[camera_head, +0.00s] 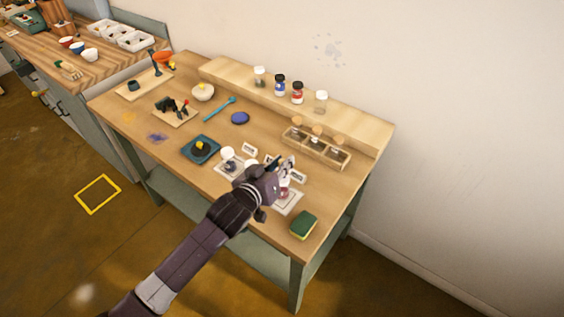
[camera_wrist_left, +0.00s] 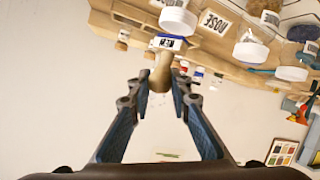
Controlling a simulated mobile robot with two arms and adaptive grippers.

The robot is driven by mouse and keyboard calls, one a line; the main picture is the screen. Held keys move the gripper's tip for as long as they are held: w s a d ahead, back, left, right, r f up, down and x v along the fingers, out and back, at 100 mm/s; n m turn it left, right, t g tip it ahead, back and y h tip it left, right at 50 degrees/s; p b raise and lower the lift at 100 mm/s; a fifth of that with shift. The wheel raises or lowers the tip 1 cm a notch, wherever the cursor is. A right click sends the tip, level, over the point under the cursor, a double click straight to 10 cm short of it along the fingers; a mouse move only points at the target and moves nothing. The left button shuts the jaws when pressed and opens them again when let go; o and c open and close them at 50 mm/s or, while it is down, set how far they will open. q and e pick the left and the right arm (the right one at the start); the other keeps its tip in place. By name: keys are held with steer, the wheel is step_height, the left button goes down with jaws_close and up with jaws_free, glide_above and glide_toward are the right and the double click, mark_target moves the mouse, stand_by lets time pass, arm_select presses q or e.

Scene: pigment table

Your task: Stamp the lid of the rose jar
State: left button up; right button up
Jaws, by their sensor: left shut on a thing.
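My left gripper (camera_head: 281,168) is above the front right of the work table, by the jars. In the left wrist view its fingers (camera_wrist_left: 160,84) are shut on a tan wooden handle, which looks like the stamp (camera_wrist_left: 160,72). A small white-and-blue piece with dark marks shows at the handle's far end; I cannot tell whether it belongs to the stamp. A white-lidded jar (camera_wrist_left: 178,19) stands just beyond the stamp, beside the ROSE card (camera_wrist_left: 214,22). In the head view a pinkish jar (camera_head: 284,190) shows partly behind the gripper. The stamp appears apart from the lid. My right gripper is out of view.
Two other white-lidded jars (camera_head: 228,153) (camera_wrist_left: 250,50) stand to the left. A green sponge (camera_head: 303,225) lies near the right front edge. A wooden divided box (camera_head: 316,147) stands behind.

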arm_select(q)
steer(key=shift+f, duration=0.3)
stand_by(0.5)
steer(key=shift+f+b, duration=0.35)
steer(key=shift+b, duration=0.05)
stand_by(0.6)
step_height(320, 180, up, 7)
steer(key=p, duration=0.7)
stand_by(0.8)
